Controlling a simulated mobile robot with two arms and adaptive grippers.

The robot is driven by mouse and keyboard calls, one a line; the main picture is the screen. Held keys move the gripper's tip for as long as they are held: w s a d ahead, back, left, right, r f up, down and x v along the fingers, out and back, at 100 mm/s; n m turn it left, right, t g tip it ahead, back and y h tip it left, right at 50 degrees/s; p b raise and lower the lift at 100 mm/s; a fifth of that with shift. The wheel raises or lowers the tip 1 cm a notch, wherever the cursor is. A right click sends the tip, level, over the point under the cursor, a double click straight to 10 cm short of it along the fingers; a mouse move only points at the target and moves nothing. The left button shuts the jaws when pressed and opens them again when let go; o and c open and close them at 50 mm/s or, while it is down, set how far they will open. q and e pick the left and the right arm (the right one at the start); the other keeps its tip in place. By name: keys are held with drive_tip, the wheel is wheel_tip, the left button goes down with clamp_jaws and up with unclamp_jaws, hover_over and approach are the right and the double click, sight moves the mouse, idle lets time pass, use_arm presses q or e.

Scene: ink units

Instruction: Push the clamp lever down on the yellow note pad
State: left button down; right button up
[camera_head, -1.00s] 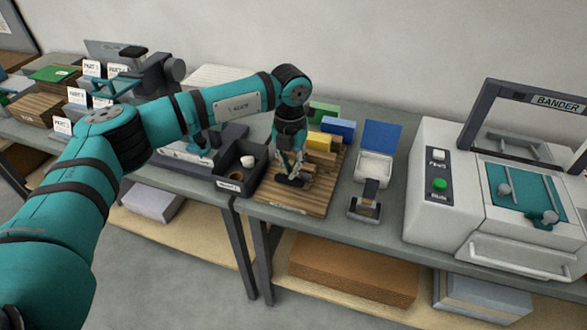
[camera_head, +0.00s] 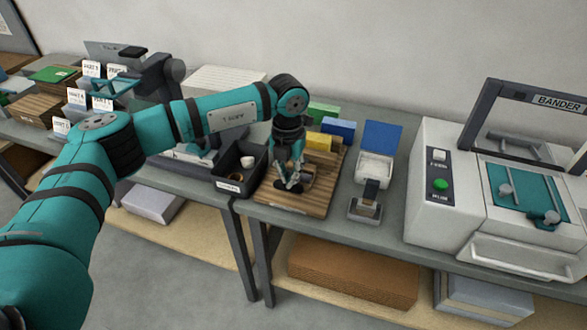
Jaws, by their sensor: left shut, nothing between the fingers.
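The yellow note pad (camera_head: 318,141) stands on a wooden board (camera_head: 298,204), partly hidden behind my left wrist. My left gripper (camera_head: 293,186) points down over the board in front of the pad. It is shut with nothing in it. The clamp lever is hidden or too small to make out behind the gripper. I cannot tell whether the fingers touch anything. My right gripper is not in view.
Green (camera_head: 322,112) and blue (camera_head: 339,128) blocks stand behind the pad. A dark tray (camera_head: 240,171) with small items is left of the board. A small stand (camera_head: 367,203) and an open box with a blue lid (camera_head: 381,142) are to the right, then a bander machine (camera_head: 490,200).

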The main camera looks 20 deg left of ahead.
use_arm(q)
drive_tip(key=shift+s+f, duration=0.1)
drive_tip(key=shift+f, duration=0.05)
drive_tip(key=shift+s+f+b, duration=0.45)
drive_tip(key=shift+s+f, duration=0.05)
drive_tip(key=shift+f, duration=0.3)
drive_tip(key=shift+s+f+b, duration=0.4)
drive_tip(key=shift+f+b, duration=0.2)
drive_tip(key=shift+f, duration=0.25)
drive_tip(key=shift+s+f, duration=0.1)
drive_tip(key=shift+f, duration=0.25)
